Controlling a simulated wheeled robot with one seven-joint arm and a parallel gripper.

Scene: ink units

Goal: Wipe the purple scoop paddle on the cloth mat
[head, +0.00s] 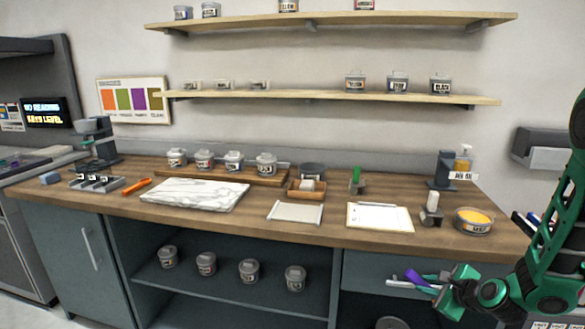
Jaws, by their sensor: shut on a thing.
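The purple scoop paddle (415,277) is held in my gripper (436,287) at the lower right, in front of the counter and below its top. My gripper is shut on it, and its handle end is partly hidden by the fingers. A pale grey mat (295,212), which looks like the cloth mat, lies flat near the counter's front edge, up and left of my gripper. The paddle is well apart from it.
A white sheet on a board (380,217) lies right of the mat. A bowl of orange stuff (474,220) stands at the counter's right end. A marble slab (195,195) lies left of the mat. A drawer front (370,280) is behind the paddle.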

